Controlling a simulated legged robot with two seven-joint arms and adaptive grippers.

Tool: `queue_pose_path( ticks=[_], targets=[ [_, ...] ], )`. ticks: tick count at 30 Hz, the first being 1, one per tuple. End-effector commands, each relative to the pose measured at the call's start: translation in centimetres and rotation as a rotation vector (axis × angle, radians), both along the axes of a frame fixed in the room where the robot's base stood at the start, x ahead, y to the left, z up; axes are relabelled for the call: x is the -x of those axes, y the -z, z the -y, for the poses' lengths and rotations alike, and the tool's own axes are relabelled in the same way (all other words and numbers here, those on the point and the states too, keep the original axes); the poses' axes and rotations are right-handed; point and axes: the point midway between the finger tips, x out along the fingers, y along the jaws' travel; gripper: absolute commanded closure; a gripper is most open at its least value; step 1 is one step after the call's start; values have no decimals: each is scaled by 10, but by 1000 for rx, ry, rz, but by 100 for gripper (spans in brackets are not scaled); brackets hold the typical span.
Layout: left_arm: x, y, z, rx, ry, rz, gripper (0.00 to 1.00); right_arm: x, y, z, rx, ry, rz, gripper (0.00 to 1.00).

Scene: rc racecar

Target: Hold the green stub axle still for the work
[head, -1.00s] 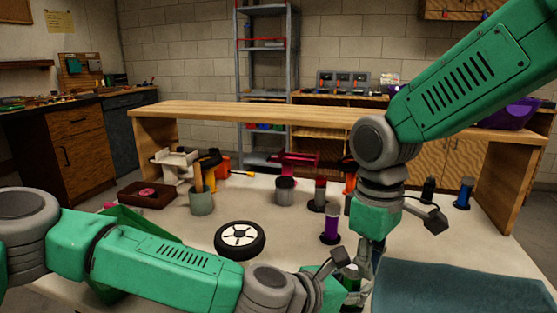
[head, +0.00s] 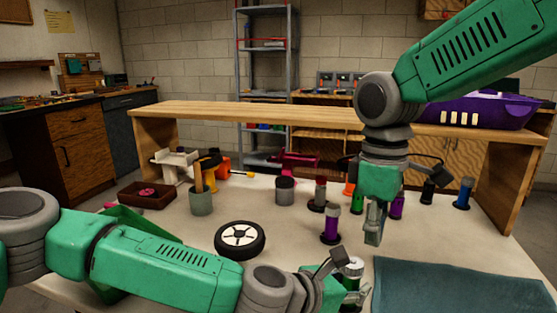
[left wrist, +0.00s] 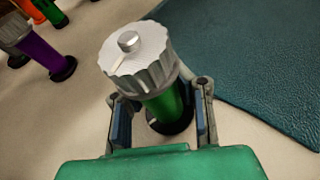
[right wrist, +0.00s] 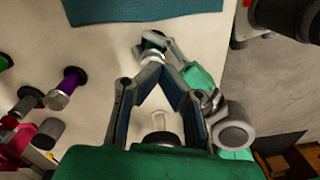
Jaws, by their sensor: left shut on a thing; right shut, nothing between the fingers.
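The green stub axle (left wrist: 168,107) stands upright on a black base, with a silver ridged cap (left wrist: 138,60) on top. A small silver stud pokes up at the cap's centre. My left gripper (left wrist: 162,112) is shut on the axle's green body, a finger on each side below the cap. In the head view my left gripper (head: 342,288) holds the axle (head: 352,282) beside the mat, partly hidden by my wrist. My right gripper (head: 373,236) points down, empty and shut, above and slightly right of the cap. In the right wrist view its fingertips (right wrist: 153,66) meet.
A blue-green mat (head: 455,290) lies just right of the axle. A white-spoked wheel (head: 240,239) lies to its left. A purple axle (head: 331,222) and several other coloured posts stand behind. A grey-green cup (head: 201,202) and a brown tray (head: 147,195) are further left.

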Motion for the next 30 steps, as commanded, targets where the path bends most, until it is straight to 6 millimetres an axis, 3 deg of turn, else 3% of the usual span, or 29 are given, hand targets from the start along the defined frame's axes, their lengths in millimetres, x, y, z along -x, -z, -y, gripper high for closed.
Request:
queue_pose_path(
  ticks=[3,9,24,30],
  targets=[
    [0,1,0,0,0,-1,100,-12,-2,6,-7,-149,-3,100],
    [0,1,0,-1,0,-1,100,-20,-2,11,-11,-289,-8,100],
    [1,1,0,0,0,-1,100,-17,52,12,-10,-299,-10,100],
    [1,1,0,-1,1,-1,100,-17,64,13,-10,-299,-8,100]
  ],
)
